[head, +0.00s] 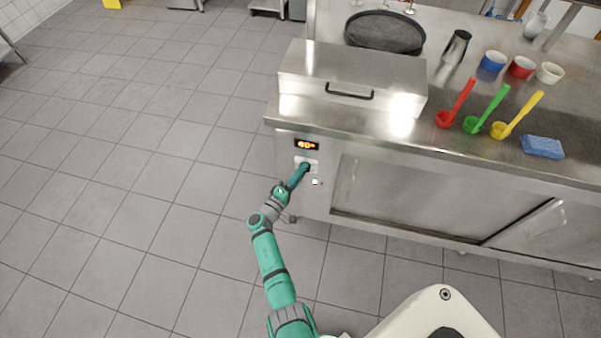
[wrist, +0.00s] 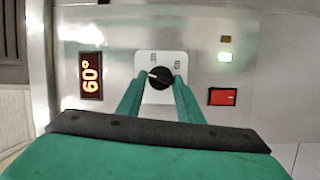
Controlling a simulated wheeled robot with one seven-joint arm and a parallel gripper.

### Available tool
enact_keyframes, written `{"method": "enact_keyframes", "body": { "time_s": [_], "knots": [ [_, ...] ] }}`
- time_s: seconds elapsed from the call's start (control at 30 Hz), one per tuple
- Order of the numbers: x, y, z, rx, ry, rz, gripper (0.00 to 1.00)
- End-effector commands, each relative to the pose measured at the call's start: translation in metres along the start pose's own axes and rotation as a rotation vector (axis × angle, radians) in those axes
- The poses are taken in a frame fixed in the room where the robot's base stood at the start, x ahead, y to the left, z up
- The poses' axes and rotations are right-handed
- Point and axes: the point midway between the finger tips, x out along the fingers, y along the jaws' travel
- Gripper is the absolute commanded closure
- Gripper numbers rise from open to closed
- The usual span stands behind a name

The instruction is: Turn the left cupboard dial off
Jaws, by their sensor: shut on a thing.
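The dial (wrist: 159,74) is a black round knob with a pale pointer mark on a white square plate, on the steel front of the cupboard (head: 318,198). In the wrist view its pointer aims to the left. My gripper (wrist: 157,80) has its two green fingers on either side of the dial, shut on it. In the head view my gripper (head: 303,168) reaches the left end of the cupboard front, and its fingers mostly hide the dial. An orange display (wrist: 91,75) reading 60° sits beside the dial plate.
A red switch (wrist: 222,97) and small indicator lights (wrist: 225,57) are on the same panel.

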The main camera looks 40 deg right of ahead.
Motion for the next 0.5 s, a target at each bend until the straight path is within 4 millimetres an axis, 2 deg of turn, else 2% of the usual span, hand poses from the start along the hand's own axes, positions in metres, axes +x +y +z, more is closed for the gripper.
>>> {"method": "enact_keyframes", "body": {
  "time_s": [0.2,0.5],
  "knots": [
    [-0.0009,-0.0055,0.002,-0.151,0.011,0.046,0.89],
    [-0.0009,-0.0071,0.0038,-0.274,0.018,0.089,0.89]
  ]
}}
